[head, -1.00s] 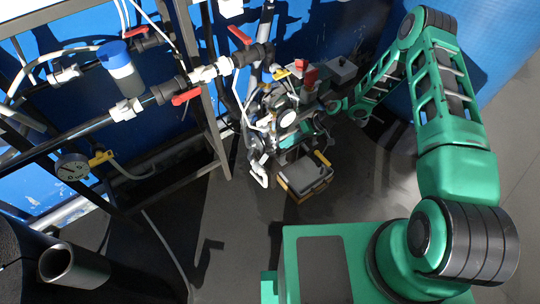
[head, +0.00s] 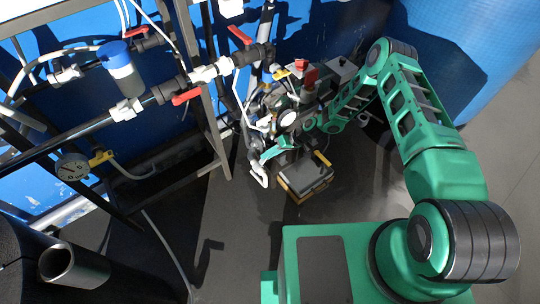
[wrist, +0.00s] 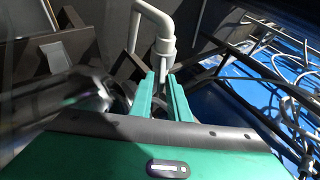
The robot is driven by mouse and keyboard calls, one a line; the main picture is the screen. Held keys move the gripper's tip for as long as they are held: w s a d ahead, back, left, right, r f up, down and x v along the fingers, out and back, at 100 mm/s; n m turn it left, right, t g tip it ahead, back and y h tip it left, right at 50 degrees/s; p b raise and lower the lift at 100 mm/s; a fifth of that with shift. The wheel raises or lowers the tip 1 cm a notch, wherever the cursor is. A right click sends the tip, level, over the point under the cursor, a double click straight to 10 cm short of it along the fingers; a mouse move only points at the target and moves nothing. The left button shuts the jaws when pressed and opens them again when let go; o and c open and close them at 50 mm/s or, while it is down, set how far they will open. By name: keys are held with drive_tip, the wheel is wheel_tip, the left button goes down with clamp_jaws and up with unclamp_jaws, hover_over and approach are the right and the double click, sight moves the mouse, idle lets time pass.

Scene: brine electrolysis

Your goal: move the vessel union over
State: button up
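A white bent pipe with a thicker union-like collar (wrist: 165,46) stands just beyond my fingertips in the wrist view. I take this to be the vessel union, but cannot be sure. A white hooked pipe (head: 260,178) shows beside the equipment in the head view, likely the same part. My gripper (wrist: 161,76) has its two green fingers apart, with the white pipe's lower part seen in line with the gap. I cannot tell whether the pipe is between the fingers or behind them. In the head view my gripper (head: 266,158) is close to the hooked pipe.
A pump-like assembly with a round gauge (head: 287,118) and a red knob (head: 310,76) crowds around my arm. A yellow-edged grey case (head: 305,176) lies on the floor. A pipe frame with red-handled valves (head: 186,97) stands at left. Open floor (head: 235,225) lies in front.

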clamp_jaws()
drive_tip(key=shift+d+f, duration=0.15)
drive_tip(key=shift+d, duration=0.05)
idle(1.2)
drive_tip(key=shift+w, duration=0.1)
